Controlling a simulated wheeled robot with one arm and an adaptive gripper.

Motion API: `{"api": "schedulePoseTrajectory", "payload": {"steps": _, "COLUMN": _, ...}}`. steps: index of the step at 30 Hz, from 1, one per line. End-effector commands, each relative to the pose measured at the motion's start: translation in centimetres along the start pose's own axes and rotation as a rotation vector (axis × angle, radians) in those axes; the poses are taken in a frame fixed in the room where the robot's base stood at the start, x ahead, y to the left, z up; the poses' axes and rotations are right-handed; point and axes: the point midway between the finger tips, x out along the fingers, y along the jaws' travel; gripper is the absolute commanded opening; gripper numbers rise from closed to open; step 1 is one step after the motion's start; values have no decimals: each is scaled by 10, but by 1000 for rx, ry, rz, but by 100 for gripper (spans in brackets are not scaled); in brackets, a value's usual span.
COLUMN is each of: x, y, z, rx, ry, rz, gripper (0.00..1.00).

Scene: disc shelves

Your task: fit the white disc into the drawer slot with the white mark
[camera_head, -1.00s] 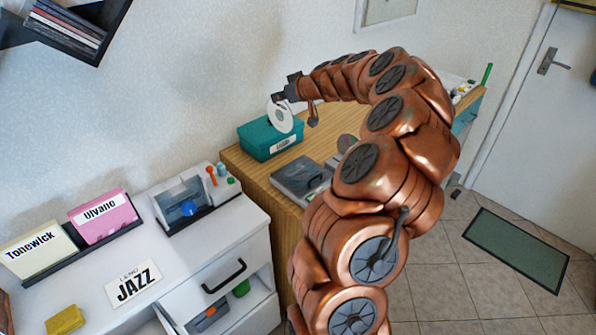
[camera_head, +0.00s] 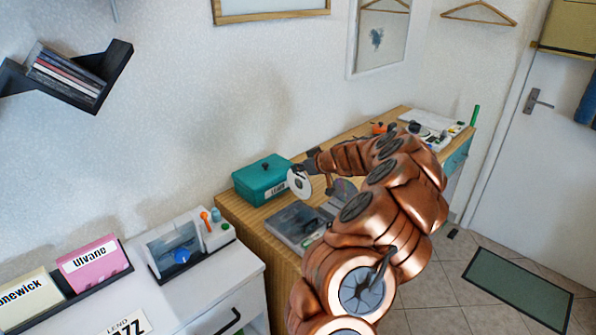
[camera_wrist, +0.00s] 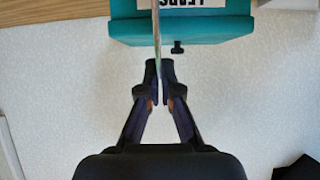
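The white disc (camera_head: 299,183) is upright, held by its edge in my gripper (camera_head: 306,168), just right of the teal box in the head view. In the wrist view the disc (camera_wrist: 157,30) shows edge-on as a thin line, and my gripper (camera_wrist: 160,75) is shut on it. Part of a white cabinet (camera_head: 214,290) with a black handle (camera_head: 229,322) shows at the bottom of the head view. Its open drawer is mostly out of frame, and no white mark on a slot can be seen.
The teal box (camera_head: 262,181) with a label stands on the wooden cabinet, with a grey device (camera_head: 298,224) in front. A disc machine (camera_head: 180,250) and the pink Ulvano sleeve (camera_head: 90,262) stand on the white cabinet. A player (camera_head: 432,128) stands farther right.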

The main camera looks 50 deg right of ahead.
Motion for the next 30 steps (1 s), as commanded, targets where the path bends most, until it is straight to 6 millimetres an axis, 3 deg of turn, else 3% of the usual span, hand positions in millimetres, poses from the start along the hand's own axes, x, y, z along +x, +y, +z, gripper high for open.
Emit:
{"api": "schedulePoseTrajectory", "payload": {"steps": 6, "x": 8, "y": 0, "z": 13, "rx": -1, "ry": -1, "rz": 1, "gripper": 0}}
{"api": "schedulePoseTrajectory", "payload": {"steps": 19, "x": 11, "y": 0, "z": 17, "rx": -2, "ry": -1, "rz": 1, "gripper": 0}}
{"api": "schedulePoseTrajectory", "payload": {"steps": 27, "x": 10, "y": 0, "z": 16, "rx": -1, "ry": -1, "rz": 0, "gripper": 29}}
{"api": "schedulePoseTrajectory", "payload": {"steps": 30, "x": 10, "y": 0, "z": 16, "rx": -1, "ry": -1, "rz": 1, "gripper": 31}}
